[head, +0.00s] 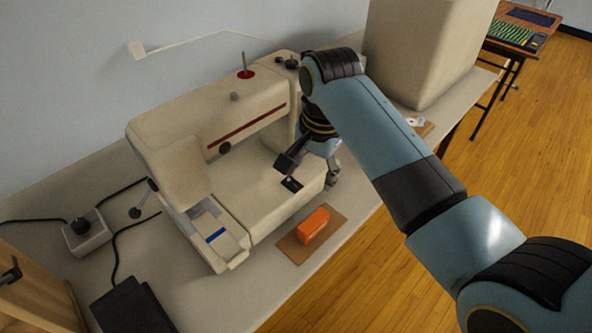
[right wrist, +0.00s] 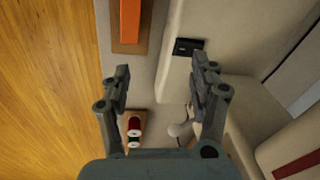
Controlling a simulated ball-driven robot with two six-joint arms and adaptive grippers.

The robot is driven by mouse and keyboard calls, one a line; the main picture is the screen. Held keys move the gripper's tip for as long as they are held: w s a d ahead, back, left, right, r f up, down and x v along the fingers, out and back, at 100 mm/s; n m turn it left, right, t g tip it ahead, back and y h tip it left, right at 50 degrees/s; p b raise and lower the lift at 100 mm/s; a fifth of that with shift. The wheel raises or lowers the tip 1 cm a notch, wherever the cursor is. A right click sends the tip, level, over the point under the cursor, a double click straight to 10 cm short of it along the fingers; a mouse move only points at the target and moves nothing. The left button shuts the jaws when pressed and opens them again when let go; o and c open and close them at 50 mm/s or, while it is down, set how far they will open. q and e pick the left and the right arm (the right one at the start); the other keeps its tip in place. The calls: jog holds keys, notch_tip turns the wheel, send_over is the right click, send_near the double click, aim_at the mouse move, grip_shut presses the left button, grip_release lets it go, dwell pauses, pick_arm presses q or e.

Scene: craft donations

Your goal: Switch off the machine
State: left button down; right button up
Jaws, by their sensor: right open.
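The machine (head: 165,130) is a cream sewing machine with a dark red stripe, standing on the table against the wall. A small black switch plate (head: 291,185) with a pale mark sits low on its right front part. It also shows in the right wrist view (right wrist: 187,47), beyond the tip of the right-hand finger. My right gripper (head: 309,172) is open and empty, close above and beside that plate. Its two fingers are wide apart in the wrist view (right wrist: 160,72). I cannot tell which position the switch is in. My left gripper is not in view.
An orange block (head: 314,223) lies on a brown mat (head: 290,247) before the machine. A grey box with a black knob (head: 86,235) and a black pedal (head: 132,307) are at left. A large cream cover (head: 425,45) stands right. Thread spools (right wrist: 134,130) lie below the fingers.

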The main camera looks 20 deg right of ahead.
notch_tip(320, 180, up, 4)
jog(key=m, duration=0.2)
send_over(290, 184)
jog(key=s, duration=0.2)
jog(key=f, duration=0.3)
jog(key=w+f, duration=0.1)
jog(key=f, duration=0.6)
jog(key=shift+w+d+b, duration=0.1)
jog(key=shift+w+b, duration=0.2)
jog(key=shift+w, duration=0.1)
jog(key=shift+c, duration=0.3)
